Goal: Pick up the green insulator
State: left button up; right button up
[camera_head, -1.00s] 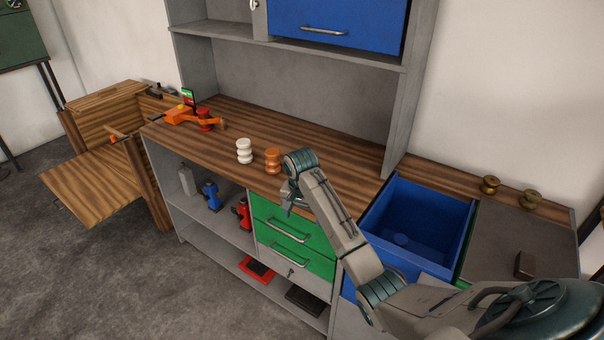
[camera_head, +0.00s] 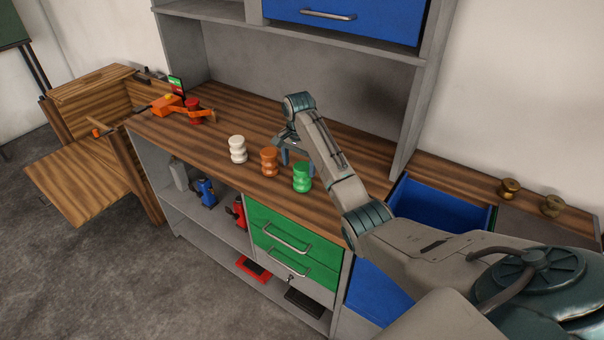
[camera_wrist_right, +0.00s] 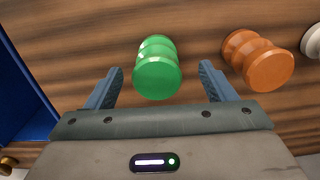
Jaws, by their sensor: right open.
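The green insulator (camera_head: 302,177) stands upright on the wooden worktop, near its front edge, at the right end of a row of three insulators. In the right wrist view the green insulator (camera_wrist_right: 157,68) shows between and a little beyond the two fingers. My right gripper (camera_head: 293,150) is open and empty, over the worktop just behind the green insulator; its fingers (camera_wrist_right: 160,88) are apart on either side in the wrist view. I cannot tell whether they touch it. My left gripper is not in view.
An orange insulator (camera_head: 269,161) stands close beside the green one, with a white insulator (camera_head: 237,149) farther left. An orange and red device (camera_head: 180,108) sits at the worktop's far left.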

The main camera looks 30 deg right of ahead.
aim_at(302, 178)
jog(key=shift+f, duration=0.75)
jog(key=f+p, duration=0.1)
jog(key=f, duration=0.1)
jog(key=d+f+p, duration=0.1)
jog(key=f, duration=0.1)
jog(key=shift+d+f, duration=0.1)
jog(key=shift+f, duration=0.6)
jog(key=c, duration=1.3)
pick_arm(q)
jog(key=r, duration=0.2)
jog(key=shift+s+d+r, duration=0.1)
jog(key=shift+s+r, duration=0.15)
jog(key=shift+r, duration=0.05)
